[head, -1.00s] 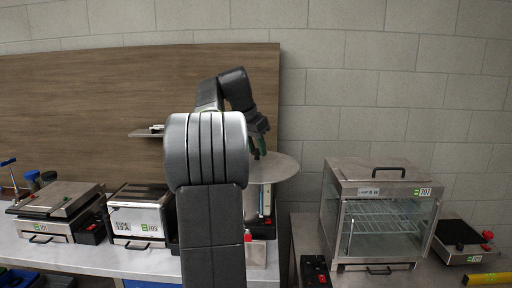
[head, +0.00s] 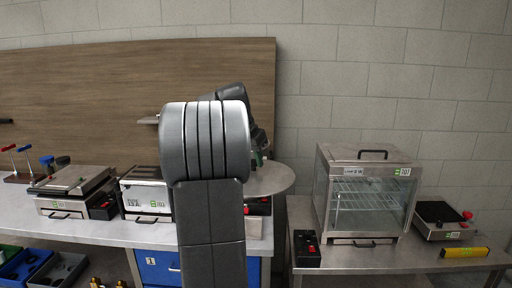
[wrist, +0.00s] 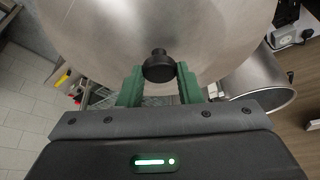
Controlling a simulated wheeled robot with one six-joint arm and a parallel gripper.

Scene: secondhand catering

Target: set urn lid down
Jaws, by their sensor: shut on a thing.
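The urn lid is a wide round steel disc (head: 272,178) with a black knob (wrist: 159,66). My gripper (wrist: 160,88) has its green fingers shut on the knob and holds the lid, which fills the top of the wrist view. In the head view my gripper (head: 258,157) is partly hidden behind my arm, and the lid appears to the right of the arm above the bench end. An open steel cylinder (wrist: 262,82), seemingly the urn, shows beside the lid in the wrist view. In the head view it is hidden by my arm and the lid.
A glass display cabinet (head: 362,195) stands on the right steel table (head: 400,256), with a hot plate (head: 442,220), a yellow level (head: 465,253) and a black control box (head: 306,248). A toaster (head: 145,193) and a grill (head: 70,190) stand on the left bench. Bare table shows before the cabinet.

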